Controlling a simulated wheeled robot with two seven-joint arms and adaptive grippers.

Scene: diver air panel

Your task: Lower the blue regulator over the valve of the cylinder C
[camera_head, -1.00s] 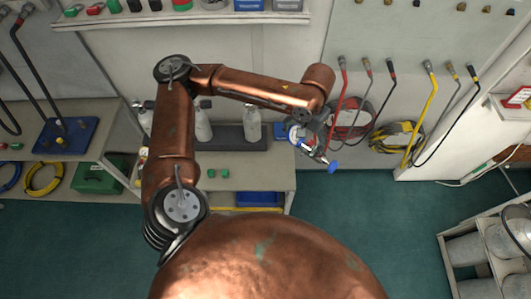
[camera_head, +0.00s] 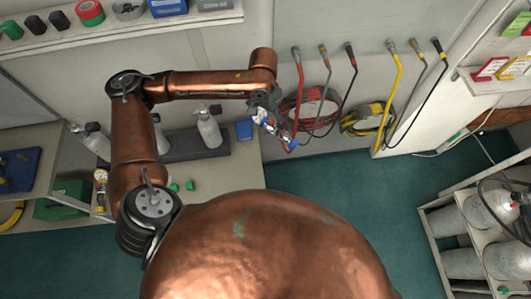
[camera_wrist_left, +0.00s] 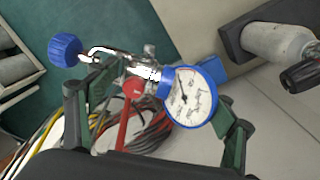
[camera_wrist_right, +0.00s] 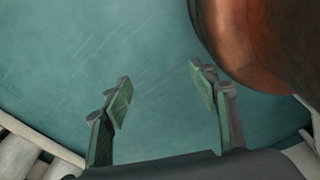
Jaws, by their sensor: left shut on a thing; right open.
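The blue regulator (camera_head: 280,132) hangs from my left gripper (camera_head: 262,106) in the head view. The left wrist view shows its round blue-rimmed gauge (camera_wrist_left: 190,97), a metal body and a blue knob (camera_wrist_left: 64,49) between the fingers. Grey cylinders stand in a dark holder on the bench, one at the right end (camera_head: 209,130) and another further left (camera_head: 95,141); my arm partly hides one between. I cannot read which is C. The right-end cylinder (camera_wrist_left: 275,45) lies beside the regulator in the left wrist view, apart from it. My right gripper (camera_wrist_right: 160,88) is open and empty above the floor.
Hoses (camera_head: 298,85) hang on the wall just right of my left gripper. A shelf (camera_head: 130,38) with tape rolls and boxes runs along the upper left. A rack of cylinders (camera_head: 430,220) stands at lower right; green floor is clear between.

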